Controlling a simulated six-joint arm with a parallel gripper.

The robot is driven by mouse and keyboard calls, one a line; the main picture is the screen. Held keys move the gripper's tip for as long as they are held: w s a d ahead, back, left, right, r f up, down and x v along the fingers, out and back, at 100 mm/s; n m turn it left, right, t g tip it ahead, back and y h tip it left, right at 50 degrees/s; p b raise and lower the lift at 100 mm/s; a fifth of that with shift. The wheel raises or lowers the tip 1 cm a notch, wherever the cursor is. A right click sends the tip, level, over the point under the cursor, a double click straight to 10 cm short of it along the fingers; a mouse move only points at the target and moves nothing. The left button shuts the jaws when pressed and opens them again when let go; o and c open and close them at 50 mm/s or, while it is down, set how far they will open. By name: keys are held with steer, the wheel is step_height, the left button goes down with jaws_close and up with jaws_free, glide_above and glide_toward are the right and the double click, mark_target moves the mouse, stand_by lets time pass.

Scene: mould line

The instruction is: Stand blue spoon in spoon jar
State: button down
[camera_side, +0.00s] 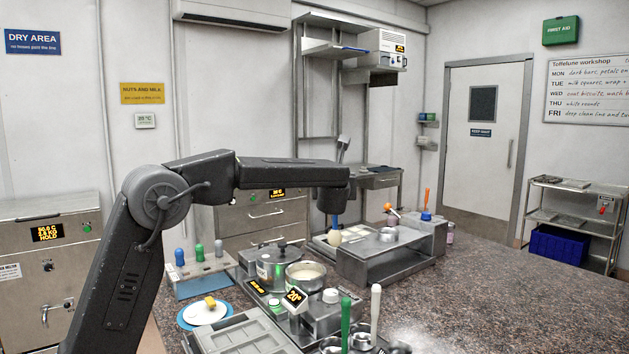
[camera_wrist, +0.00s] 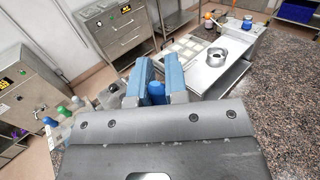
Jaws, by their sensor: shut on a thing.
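My gripper (camera_wrist: 156,78) points down in the side view, with its two blue-faced fingers closed around the blue spoon's handle (camera_wrist: 156,93). In the side view the blue spoon (camera_side: 335,222) hangs roughly upright below my wrist, its pale lower end (camera_side: 335,238) near the left end of a steel stand. I cannot tell whether that end touches anything. I cannot surely pick out the spoon jar. A blue vessel (camera_side: 426,216) with an orange handle rising from it stands on the steel stand at the right. Small metal pots (camera_side: 361,342) with green and white handles stand at the front.
The steel stand (camera_side: 375,262) carries a metal ring-shaped pot (camera_side: 388,234). A lidded pot (camera_side: 279,266) and an open pan of pale liquid (camera_side: 306,276) stand at its left. A rack (camera_side: 203,280) of blue, green and white-topped items is farther left. Granite counter (camera_side: 510,290) at the right is clear.

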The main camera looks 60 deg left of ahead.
steer(key=s+d+m+t+h, duration=0.2)
steer(key=s+d+m+h, duration=0.15)
steer(key=d, duration=0.75)
steer(key=s+d+m+t+h, duration=0.25)
steer(key=d+h, duration=0.25)
steer(key=d, duration=0.5)
steer(key=s+d+m+t+h, duration=0.25)
steer(key=s+d+h, duration=0.2)
steer(key=d, duration=0.65)
step_height(320, 180, down, 20)
steer(key=g, duration=0.1)
steer(key=shift+w+a+f+m, duration=0.2)
steer(key=shift+a+m, duration=0.15)
steer(key=shift+a, duration=0.05)
steer(key=c, duration=1.1)
jaws_free()
steer(key=shift+o, duration=0.2)
